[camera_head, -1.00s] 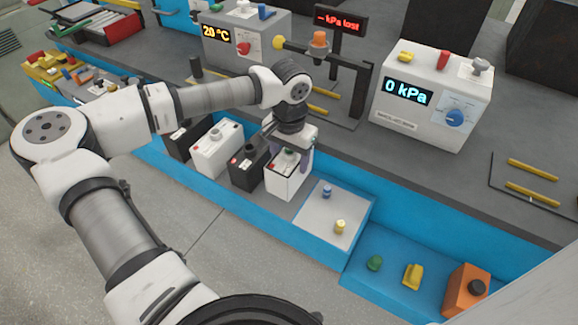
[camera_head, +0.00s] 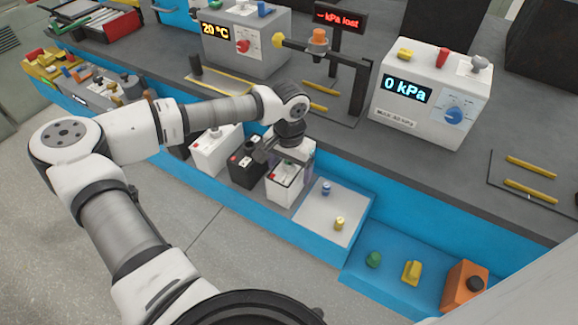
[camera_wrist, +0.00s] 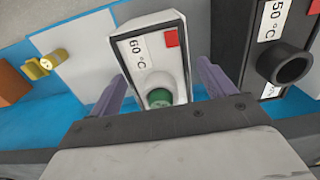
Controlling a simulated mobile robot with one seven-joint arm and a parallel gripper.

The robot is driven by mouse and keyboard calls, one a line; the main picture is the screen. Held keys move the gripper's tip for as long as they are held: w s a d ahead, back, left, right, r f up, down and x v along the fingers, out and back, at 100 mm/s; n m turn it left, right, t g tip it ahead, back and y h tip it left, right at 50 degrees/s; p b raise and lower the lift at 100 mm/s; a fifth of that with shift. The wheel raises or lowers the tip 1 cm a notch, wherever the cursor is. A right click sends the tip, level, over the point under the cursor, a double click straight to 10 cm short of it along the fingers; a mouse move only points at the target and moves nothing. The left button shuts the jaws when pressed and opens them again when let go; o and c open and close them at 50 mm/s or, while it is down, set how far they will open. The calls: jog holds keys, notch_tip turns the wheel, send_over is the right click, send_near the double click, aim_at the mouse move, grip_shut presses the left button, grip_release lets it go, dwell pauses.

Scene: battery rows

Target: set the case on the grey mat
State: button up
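A white case (camera_head: 284,190) with a red square stands in the row along the blue ledge. In the wrist view the white case (camera_wrist: 150,55) shows a "60 °C" label and a green cap. My gripper (camera_head: 290,162) is above it, pointing down. In the wrist view my gripper (camera_wrist: 162,88) has its two purple fingers apart, one on each side of the case, with small gaps. A light grey square (camera_head: 322,213) lies right of the case, bearing a blue and a yellow knob. A dark grey mat (camera_head: 499,170) with yellow bars lies at right; I cannot tell which is the task's mat.
A black case (camera_head: 247,168), labelled "50 °C" in the wrist view, stands close beside the white one. Another white case (camera_head: 214,155) is further left. A "0 kPa" box (camera_head: 430,100) and a dark post frame (camera_head: 360,85) stand on the bench behind. An orange block (camera_head: 463,290) sits front right.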

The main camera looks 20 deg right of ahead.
jog(key=shift+r, duration=0.1)
jog(key=shift+r+p, duration=0.2)
jog(key=shift+p, duration=0.1)
jog(key=shift+r+b, duration=0.35)
notch_tip(320, 180, up, 11)
jog(key=shift+f+b, duration=0.2)
jog(key=shift+b, duration=0.8)
jog(key=shift+r, duration=0.25)
jog(key=shift+d, duration=0.1)
